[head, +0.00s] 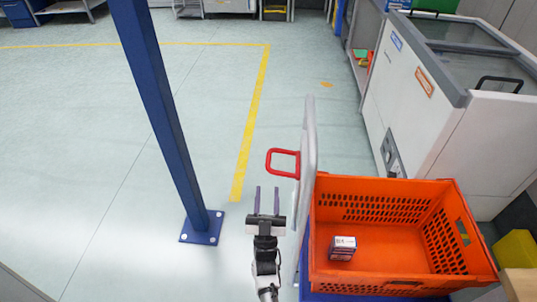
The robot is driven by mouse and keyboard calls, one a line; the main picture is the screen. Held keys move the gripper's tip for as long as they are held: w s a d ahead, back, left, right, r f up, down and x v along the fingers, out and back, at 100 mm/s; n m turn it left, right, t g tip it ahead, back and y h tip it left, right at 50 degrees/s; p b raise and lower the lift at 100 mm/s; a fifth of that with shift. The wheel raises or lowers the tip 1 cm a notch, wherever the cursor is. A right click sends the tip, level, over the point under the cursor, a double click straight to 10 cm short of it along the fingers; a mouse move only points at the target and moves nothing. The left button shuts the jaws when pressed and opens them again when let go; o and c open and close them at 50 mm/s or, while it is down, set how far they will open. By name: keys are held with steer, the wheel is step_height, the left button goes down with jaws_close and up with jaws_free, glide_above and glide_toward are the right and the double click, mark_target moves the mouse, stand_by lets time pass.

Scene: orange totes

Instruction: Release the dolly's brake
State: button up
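The dolly carries an orange tote (383,281) on a blue deck (340,297) at the lower right. Its grey upright handle (309,130) stands at the tote's left side. A red looped lever (284,162), which looks like the brake, sticks out to the left from the handle. My gripper (266,200) is in the lower middle, just below the red lever in the picture and left of the handle. Its two fingers are apart with nothing between them. The fingers appear clear of the lever, though depth is hard to judge.
A blue post (165,110) with a floor plate (202,227) stands left of my gripper. A white chest freezer (412,100) is at the right. A small box (343,248) lies in the tote. Floor around the yellow line (250,120) is clear.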

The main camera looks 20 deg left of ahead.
mark_target(269, 157)
steer(key=p+x, duration=0.2)
steer(key=x, duration=0.8)
steer(key=shift+w+r+p, duration=0.1)
steer(key=shift+r+p, duration=0.1)
steer(key=shift+p, duration=0.2)
jaws_close()
